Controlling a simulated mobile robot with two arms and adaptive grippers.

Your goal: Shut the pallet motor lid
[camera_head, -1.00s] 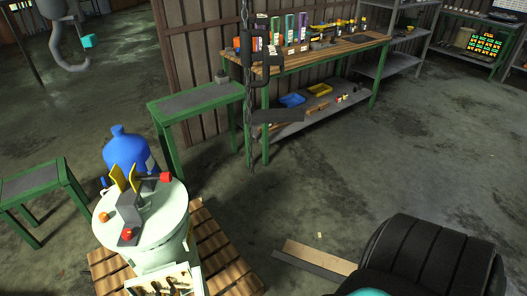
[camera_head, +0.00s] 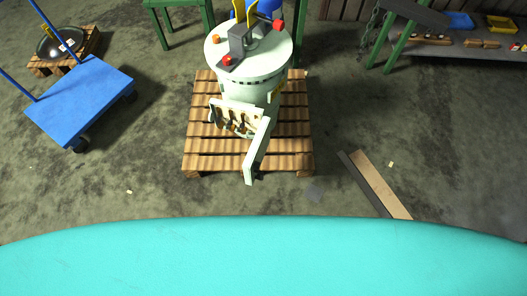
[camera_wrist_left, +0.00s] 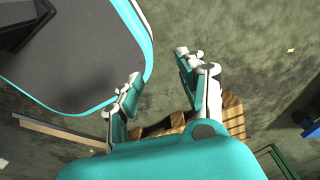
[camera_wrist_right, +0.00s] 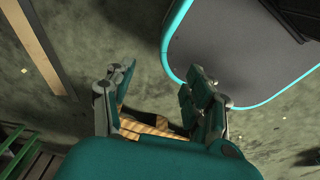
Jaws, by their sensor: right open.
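The pale green motor (camera_head: 249,80) stands upright on a wooden pallet (camera_head: 200,150) in the upper middle of the head view. A box on its near side (camera_head: 236,116) is open, with small dark parts showing inside. Its pale lid (camera_head: 257,152) stands swung out at the right of the box, towards me. My left gripper (camera_wrist_left: 158,66) is open and empty in the left wrist view, with the pallet partly visible beyond it. My right gripper (camera_wrist_right: 157,72) is open and empty in the right wrist view. Neither gripper shows in the head view; both are apart from the lid.
A blue cart (camera_head: 85,100) stands left of the pallet. A green-legged workbench (camera_head: 440,50) is at the top right. A plank (camera_head: 380,185) and a dark strip lie on the floor right of the pallet. The floor between me and the pallet is mostly clear.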

